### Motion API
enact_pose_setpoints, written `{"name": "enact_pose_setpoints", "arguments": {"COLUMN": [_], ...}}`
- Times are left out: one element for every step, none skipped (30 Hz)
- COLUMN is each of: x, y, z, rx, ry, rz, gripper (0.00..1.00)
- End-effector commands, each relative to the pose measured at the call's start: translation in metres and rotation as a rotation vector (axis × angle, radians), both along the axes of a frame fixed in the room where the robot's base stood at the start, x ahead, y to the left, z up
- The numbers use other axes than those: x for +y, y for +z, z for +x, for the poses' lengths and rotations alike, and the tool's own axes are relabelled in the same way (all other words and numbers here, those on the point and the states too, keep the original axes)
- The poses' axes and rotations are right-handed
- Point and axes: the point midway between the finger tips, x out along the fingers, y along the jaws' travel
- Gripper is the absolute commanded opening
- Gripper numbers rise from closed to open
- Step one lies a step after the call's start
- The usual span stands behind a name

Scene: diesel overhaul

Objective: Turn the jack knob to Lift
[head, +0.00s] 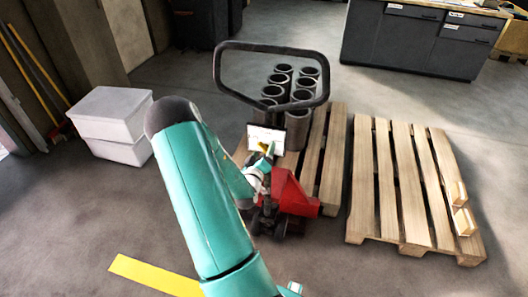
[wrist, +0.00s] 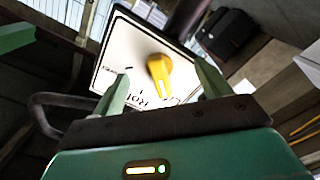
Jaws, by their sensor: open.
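The yellow jack knob (wrist: 159,74) sits on a white label plate (wrist: 125,58) with dark lettering in the wrist view. Part of the lettering is covered by my gripper, and I cannot read the full markings. My gripper (wrist: 165,80) is open, with its green fingers apart and the knob showing between them; I cannot tell whether a finger touches it. In the head view the red pallet jack (head: 293,195) stands with its black loop handle (head: 275,48) upright and the white plate (head: 266,138) below it. My teal arm hides part of the jack, and a little yellow shows at the plate.
A wooden pallet (head: 333,150) behind the jack carries several dark cylinders (head: 300,95). White boxes (head: 112,115) are stacked at left, and a grey cabinet (head: 420,40) stands at the back. The floor in front is clear.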

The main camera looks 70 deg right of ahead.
Motion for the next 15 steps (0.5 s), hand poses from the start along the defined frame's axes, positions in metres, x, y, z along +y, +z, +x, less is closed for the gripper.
{"name": "enact_pose_setpoints", "arguments": {"x": [0.0,0.0,0.001,0.003,0.005,0.009,0.013,0.018,0.023,0.027,0.031,0.037,0.041,0.045,0.05], "y": [0.0,0.0,0.0,0.0,0.0,-0.001,-0.001,-0.001,-0.001,0.0,-0.001,-0.001,-0.001,0.0,0.0], "z": [0.0,0.0,0.0,0.0,0.0,-0.001,-0.002,-0.002,-0.003,-0.004,-0.004,-0.005,-0.005,-0.006,-0.007], "rx": [0.0,0.0,0.0,0.0,0.0,0.001,0.002,0.001,0.002,0.001,0.0,0.0,0.001,0.001,0.002], "ry": [0.0,0.0,0.0,0.001,0.001,0.001,0.001,0.001,0.002,0.002,0.001,0.001,0.002,0.003,0.001], "rz": [0.0,0.0,0.0,0.001,0.001,0.002,0.003,0.003,0.002,0.002,0.001,0.003,0.002,0.001,0.001], "gripper": [0.76,0.76,0.76,0.76,0.76,0.76,0.76,0.76,0.76,0.76,0.76,0.76,0.76,0.76,0.76]}}
